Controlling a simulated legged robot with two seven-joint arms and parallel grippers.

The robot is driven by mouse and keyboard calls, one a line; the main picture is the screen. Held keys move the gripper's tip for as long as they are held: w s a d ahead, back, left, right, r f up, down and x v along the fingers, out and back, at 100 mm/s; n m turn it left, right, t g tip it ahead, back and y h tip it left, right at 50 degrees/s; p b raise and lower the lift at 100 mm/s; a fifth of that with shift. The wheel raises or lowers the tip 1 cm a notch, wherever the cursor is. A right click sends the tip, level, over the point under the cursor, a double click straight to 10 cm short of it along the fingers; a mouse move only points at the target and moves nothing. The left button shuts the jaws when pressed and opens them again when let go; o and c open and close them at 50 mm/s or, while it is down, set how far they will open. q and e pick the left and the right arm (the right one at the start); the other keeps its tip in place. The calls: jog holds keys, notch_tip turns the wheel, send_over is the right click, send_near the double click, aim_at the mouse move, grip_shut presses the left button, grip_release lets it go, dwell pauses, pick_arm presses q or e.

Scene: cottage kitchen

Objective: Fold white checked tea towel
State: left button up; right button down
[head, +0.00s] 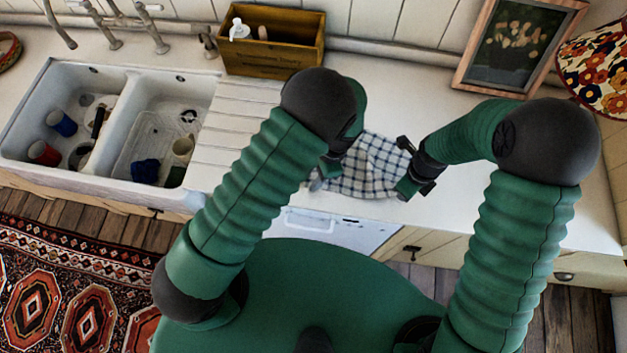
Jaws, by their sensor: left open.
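The white checked tea towel (372,166) with dark blue lines lies on the white countertop between my two grippers. It looks rumpled, and its left part is hidden behind my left arm. My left gripper (322,180) is at the towel's left front edge and is open. My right gripper (404,170) is at the towel's right edge, with dark parts close to the cloth. Its fingertips are too small and dark to tell whether they are apart or hold the cloth.
A white double sink (210,108) with cups and dishes stands at the left. A wooden box (270,62) with a soap bottle (239,30) is at the back. A framed picture (470,75) and floral lampshade (598,70) stand back right. The counter right of the towel is clear.

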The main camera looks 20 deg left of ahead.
pick_arm(q)
jog(key=shift+s+f, duration=0.1)
jog(key=shift+c, duration=0.2)
grip_shut()
dwell(0.4)
jog(key=shift+r, duration=2.55)
